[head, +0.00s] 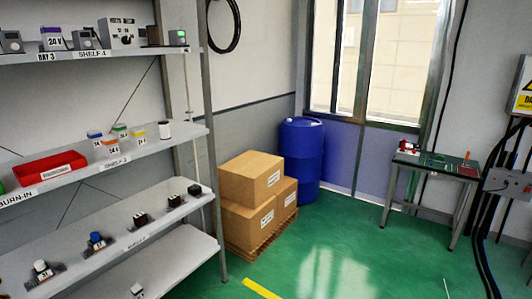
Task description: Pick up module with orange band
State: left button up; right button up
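On the middle shelf (150,147) at the left stands a group of small light boxes with coloured tops. One has an orange-red top (111,137). Next to it are one with a blue top (95,134), one with a green top (120,128) and one with a yellow-orange top (137,131). They are too small to tell whether any is the module with the orange band. On the top shelf is a 24 V module with a purple band (53,39). Neither of my grippers is in view.
A red bin (48,169) and a white spool (165,130) share the middle shelf. Cardboard boxes (250,180) on a pallet and a blue drum (302,160) stand beyond the rack. A small table (437,172) stands at right. The green floor between is clear.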

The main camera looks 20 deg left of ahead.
aim_at(110, 143)
jog(key=u, duration=0.55)
jog(key=i, duration=1.2)
jog(key=u, duration=0.9)
